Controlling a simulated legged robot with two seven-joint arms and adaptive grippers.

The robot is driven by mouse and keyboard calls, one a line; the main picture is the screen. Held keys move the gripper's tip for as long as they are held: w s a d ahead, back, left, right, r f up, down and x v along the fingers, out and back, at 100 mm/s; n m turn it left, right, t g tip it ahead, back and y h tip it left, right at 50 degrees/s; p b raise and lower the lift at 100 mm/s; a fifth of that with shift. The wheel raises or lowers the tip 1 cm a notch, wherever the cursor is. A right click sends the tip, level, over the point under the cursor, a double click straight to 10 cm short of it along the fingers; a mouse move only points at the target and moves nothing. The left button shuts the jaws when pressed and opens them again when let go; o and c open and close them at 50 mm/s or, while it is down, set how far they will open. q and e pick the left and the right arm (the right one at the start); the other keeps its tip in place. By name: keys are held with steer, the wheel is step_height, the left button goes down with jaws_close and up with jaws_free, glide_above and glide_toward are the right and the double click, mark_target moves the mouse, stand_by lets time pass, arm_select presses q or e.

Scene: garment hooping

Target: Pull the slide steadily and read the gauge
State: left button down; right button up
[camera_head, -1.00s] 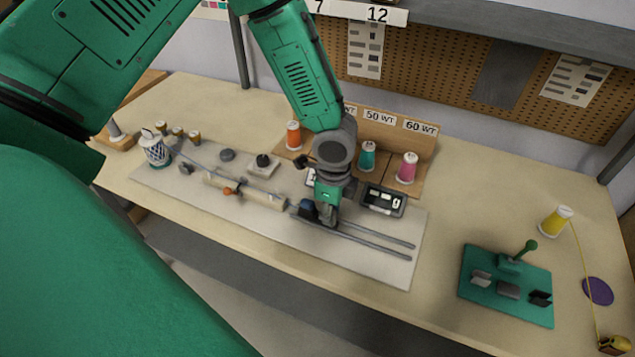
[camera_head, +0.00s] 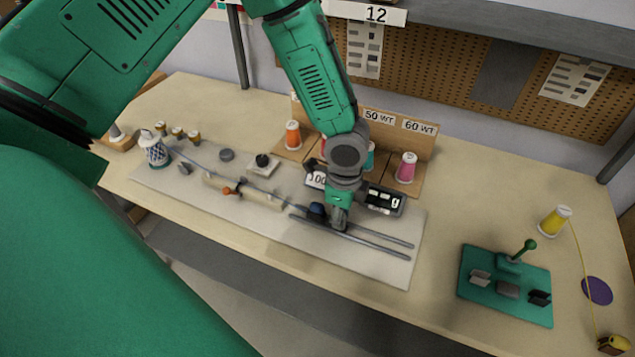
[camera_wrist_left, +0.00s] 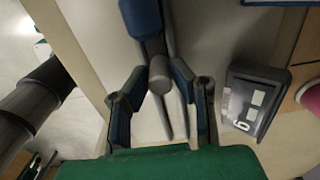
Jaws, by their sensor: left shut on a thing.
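The slide, with a blue block (camera_head: 316,211) and a grey knob (camera_wrist_left: 160,76), sits on two parallel grey rails (camera_head: 380,248). My left gripper (camera_head: 338,222) is shut on the slide's knob, with one finger on each side of it in the left wrist view. The gripper hides part of the slide in the head view. The gauge (camera_head: 386,200), a dark box with a small display, lies just right of the gripper. It also shows in the left wrist view (camera_wrist_left: 252,103), where I cannot read its digits surely. My right gripper is not in view.
Orange (camera_head: 293,136) and pink (camera_head: 406,167) thread spools stand behind the rails. A green stand (camera_head: 505,292) and yellow spool (camera_head: 555,220) are at right. The right rail ends are clear.

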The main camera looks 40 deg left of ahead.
arm_select(q)
steer(key=shift+w+d, duration=0.3)
steer(key=shift+d, duration=0.2)
steer(key=shift+w+d, duration=0.1)
steer(key=shift+d, duration=0.4)
steer(key=c, duration=1.2)
jaws_free()
step_height(320, 180, up, 7)
steer(key=p, duration=0.6)
